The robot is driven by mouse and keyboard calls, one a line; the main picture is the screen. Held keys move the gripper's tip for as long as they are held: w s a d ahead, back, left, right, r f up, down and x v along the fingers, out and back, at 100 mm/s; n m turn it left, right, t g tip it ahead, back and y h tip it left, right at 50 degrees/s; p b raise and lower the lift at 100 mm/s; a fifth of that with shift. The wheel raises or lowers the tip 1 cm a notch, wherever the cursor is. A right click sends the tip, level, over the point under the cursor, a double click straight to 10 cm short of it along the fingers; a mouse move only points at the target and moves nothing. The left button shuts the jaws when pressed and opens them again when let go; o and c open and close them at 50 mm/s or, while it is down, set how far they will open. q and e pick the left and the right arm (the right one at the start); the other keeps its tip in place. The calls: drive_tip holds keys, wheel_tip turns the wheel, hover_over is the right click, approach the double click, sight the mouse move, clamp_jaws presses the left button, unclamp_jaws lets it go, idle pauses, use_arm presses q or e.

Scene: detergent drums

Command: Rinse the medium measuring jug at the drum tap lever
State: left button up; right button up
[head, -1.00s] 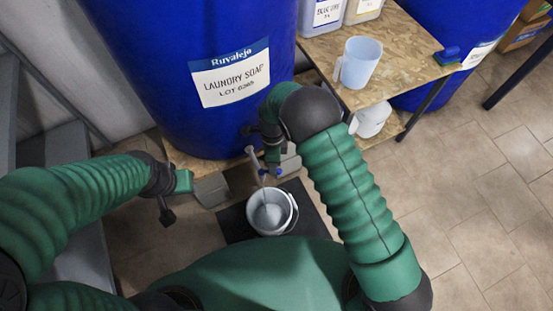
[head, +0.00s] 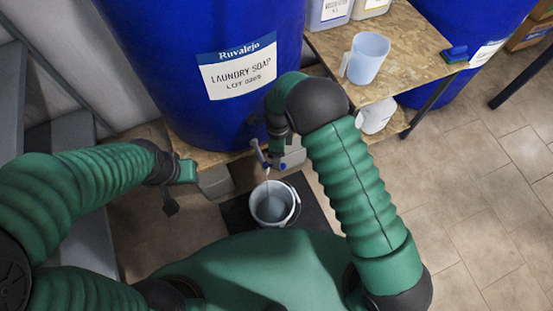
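The blue laundry soap drum (head: 235,75) stands at the centre back. Its tap, with a pale blue lever (head: 258,150), is low at the front. A thin streak shows below it, over a grey bucket (head: 293,212) on a dark mat. My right gripper (head: 280,158) is at the tap, close to the lever; its fingers are partly hidden. My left gripper (head: 171,205) points down left of the tap, apart from it, with no jug visible in it. A translucent bluish jug (head: 368,60) stands on the upper shelf and a whitish jug (head: 378,116) on the lower; I cannot tell which is medium.
The wooden shelf (head: 410,65) at right also carries a blue brush-like item (head: 456,53) and labelled containers (head: 328,12). A second blue drum (head: 480,35) stands behind it. Grey blocks (head: 215,181) sit below the main drum.

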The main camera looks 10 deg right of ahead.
wheel_tip(320, 180, up, 15)
drive_tip(key=w+p, duration=0.3)
drive_tip(key=shift+d, duration=0.2)
drive_tip(key=shift+f, duration=0.1)
drive_tip(key=s+d+r+n+t, duration=0.35)
drive_tip(key=s+d+n, duration=0.4)
drive_tip(key=n, duration=0.25)
drive_tip(key=s+d+r+n+t, duration=0.2)
drive_tip(key=s+d+r+n, duration=0.2)
drive_tip(key=s+d+n, duration=0.5)
wheel_tip(320, 180, up, 14)
drive_tip(key=w+a+p, duration=0.1)
drive_tip(key=a+p, duration=0.1)
drive_tip(key=p, duration=1.3)
drive_tip(key=shift+w+r+n+g, duration=0.2)
drive_tip(key=shift+n+g, duration=0.15)
drive_tip(key=shift+n, duration=0.05)
